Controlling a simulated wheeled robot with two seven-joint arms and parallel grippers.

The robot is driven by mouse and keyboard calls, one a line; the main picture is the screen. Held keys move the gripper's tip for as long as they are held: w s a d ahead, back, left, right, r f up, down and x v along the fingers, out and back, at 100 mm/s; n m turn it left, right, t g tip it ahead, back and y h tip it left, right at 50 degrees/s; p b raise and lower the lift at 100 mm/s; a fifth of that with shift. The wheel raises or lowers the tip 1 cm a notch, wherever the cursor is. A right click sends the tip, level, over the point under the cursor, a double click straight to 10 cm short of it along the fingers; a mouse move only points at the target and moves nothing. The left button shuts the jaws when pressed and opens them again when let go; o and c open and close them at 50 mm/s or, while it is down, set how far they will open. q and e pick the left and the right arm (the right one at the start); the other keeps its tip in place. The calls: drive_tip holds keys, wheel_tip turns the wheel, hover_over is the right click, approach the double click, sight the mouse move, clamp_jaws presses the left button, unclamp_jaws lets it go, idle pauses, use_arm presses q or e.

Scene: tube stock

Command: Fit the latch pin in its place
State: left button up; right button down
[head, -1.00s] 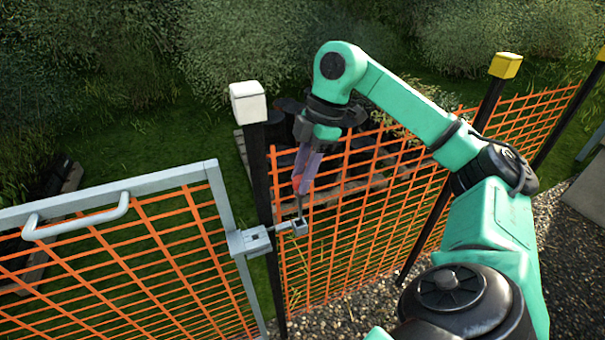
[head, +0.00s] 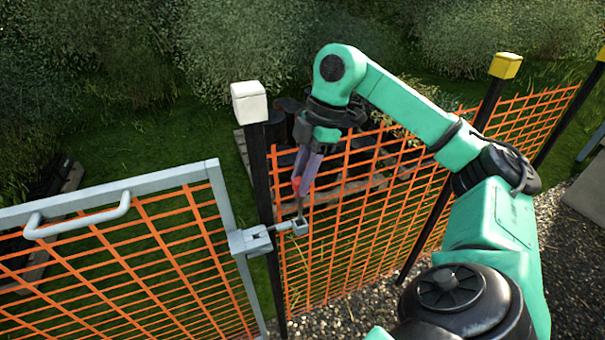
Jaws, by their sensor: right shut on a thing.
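The latch pin (head: 300,206) is a thin grey rod with a red part (head: 296,184) at its top. My right gripper (head: 303,180) is shut on it and holds it roughly upright, pointing down. The pin's lower end is at the small grey end piece of the latch (head: 299,228), beside the black gate post. I cannot tell whether the tip is inside the hole or just above it. The latch body (head: 250,241) is a grey block between the gate frame and the post. My left gripper is not in view.
The grey-framed gate (head: 217,190) with orange mesh and a handle (head: 78,220) is at the left. A black post with a white cap (head: 248,102) stands at the latch. An orange mesh fence (head: 350,235) runs right, behind my right arm. Dark stacked items lie behind the fence.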

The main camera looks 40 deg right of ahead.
drive_tip(key=shift+f, duration=0.1)
drive_tip(key=shift+f+b, duration=0.6)
drive_tip(key=shift+f, duration=0.25)
drive_tip(key=shift+f+b, duration=1.2)
drive_tip(key=shift+f, duration=0.4)
wheel_tip(320, 180, down, 3)
drive_tip(key=shift+f+b, duration=0.2)
drive_tip(key=shift+b, duration=1.05)
drive_tip(key=shift+c, duration=2.3)
unclamp_jaws()
